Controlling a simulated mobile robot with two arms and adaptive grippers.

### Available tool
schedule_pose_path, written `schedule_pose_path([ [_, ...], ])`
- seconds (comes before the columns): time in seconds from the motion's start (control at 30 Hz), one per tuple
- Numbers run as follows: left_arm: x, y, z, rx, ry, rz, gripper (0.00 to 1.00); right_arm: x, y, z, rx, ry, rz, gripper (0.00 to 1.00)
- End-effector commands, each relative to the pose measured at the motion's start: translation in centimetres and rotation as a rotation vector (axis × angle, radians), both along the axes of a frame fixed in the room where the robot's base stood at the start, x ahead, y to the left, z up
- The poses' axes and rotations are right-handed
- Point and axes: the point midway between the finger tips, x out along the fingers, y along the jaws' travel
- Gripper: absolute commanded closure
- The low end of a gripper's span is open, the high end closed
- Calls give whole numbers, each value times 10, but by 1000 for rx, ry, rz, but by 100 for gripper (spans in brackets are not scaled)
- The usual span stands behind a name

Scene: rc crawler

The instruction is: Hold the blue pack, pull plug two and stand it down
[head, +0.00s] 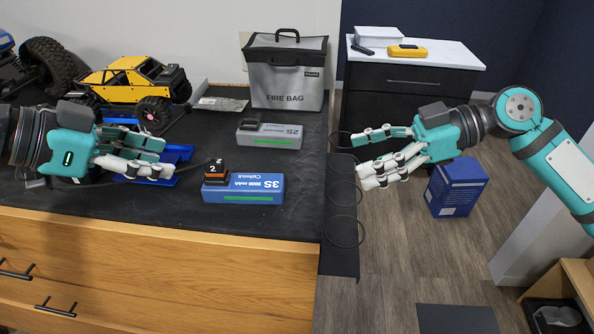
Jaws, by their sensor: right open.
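The blue pack (260,190), marked 3S, lies on the dark bench mat near its front edge. Plug two (215,169), a black block with an orange band and a white 2, sits at the pack's left end; whether it is seated in the pack I cannot tell. A thin dark cable runs left from the plug. My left gripper (170,160) is left of the plug, fingers apart, pointing right, empty and not touching the pack. My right gripper (360,158) is open and empty, right of the pack beyond the bench's right edge, its fingers pointing left.
A grey pack (270,135) marked 2S lies behind the blue one. A fire bag (287,75) stands at the back, and a yellow crawler (130,80) at back left. Thin cable loops (345,232) hang at the bench's right edge. A blue box (456,187) is on the floor.

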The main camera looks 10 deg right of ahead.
Motion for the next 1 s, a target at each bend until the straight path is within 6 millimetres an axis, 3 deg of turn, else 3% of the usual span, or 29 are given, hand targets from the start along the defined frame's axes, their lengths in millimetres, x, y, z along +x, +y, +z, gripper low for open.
schedule_pose_path([
  [0.7,0,0,0,0,0,0,62,27,121,-50,1,-1,1,28],
  [1.0,0,0,0,0,0,0,62,33,148,-62,1,0,-3,28],
])
